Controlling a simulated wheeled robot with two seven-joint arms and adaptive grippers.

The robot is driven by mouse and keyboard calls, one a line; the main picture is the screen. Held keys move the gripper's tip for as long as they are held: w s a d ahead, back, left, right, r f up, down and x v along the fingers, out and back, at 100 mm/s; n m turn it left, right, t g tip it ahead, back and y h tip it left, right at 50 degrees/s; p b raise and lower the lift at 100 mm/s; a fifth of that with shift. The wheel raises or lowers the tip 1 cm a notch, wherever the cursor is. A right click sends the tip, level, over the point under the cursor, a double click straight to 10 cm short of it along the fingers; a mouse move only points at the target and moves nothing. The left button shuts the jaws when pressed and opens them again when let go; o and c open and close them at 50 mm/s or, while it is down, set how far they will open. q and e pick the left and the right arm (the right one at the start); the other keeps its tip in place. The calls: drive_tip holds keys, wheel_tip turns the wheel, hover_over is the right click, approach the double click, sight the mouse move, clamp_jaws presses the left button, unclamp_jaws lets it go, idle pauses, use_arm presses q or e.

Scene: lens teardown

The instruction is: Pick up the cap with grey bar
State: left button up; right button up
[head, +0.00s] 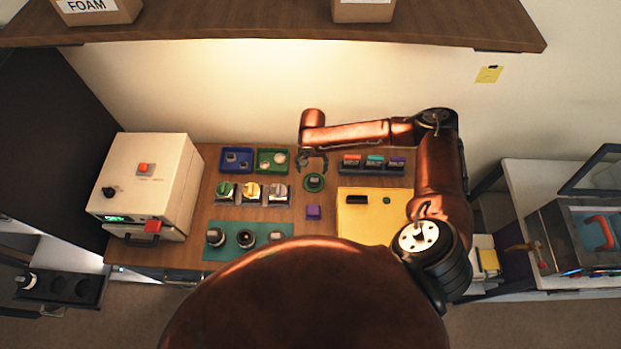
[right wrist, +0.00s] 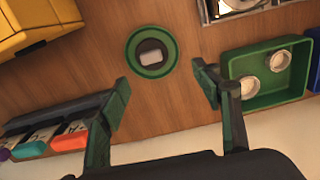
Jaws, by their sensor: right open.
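The cap with grey bar (right wrist: 151,57) is a small dark round piece with a light grey bar across its top. It sits in a green ring-shaped holder (right wrist: 133,58) on the wooden table, and in the head view the cap (head: 314,181) is right of the metal parts. My right gripper (head: 313,161) is just behind it. In the right wrist view its fingers (right wrist: 163,90) are spread wide with nothing between them, and the cap lies beyond the fingertips, apart from them. My left gripper is not in view.
A green tray (head: 260,165) with two pale discs and a rack (head: 372,170) of coloured tools flank the gripper. A teal mat (head: 217,253) holds several round parts. Bare wood surrounds the holder.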

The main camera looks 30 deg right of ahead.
sight(314, 179)
drive_tip(key=shift+s+d+f+p, duration=0.15)
drive_tip(key=shift+s+f, duration=0.25)
drive_tip(key=shift+f, duration=0.2)
drive_tip(key=shift+s+f+p, duration=0.15)
drive_tip(key=shift+s+f, duration=0.2)
drive_tip(key=shift+f, duration=0.2)
wheel_tip(314, 179, down, 4)
drive_tip(key=shift+r, duration=0.2)
drive_tip(key=shift+w+f+p, duration=0.15)
drive_tip(key=shift+f+p, duration=0.1)
drive_tip(key=shift+p, duration=0.05)
drive_tip(key=shift+s+r, duration=0.1)
drive_tip(key=shift+s, duration=0.2)
drive_tip(key=shift+c, duration=0.2)
drive_tip(key=shift+w, duration=0.15)
drive_tip(key=c, duration=0.5)
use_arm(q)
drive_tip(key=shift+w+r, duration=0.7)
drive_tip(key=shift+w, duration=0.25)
use_arm(e)
drive_tip(key=shift+c, duration=1.4)
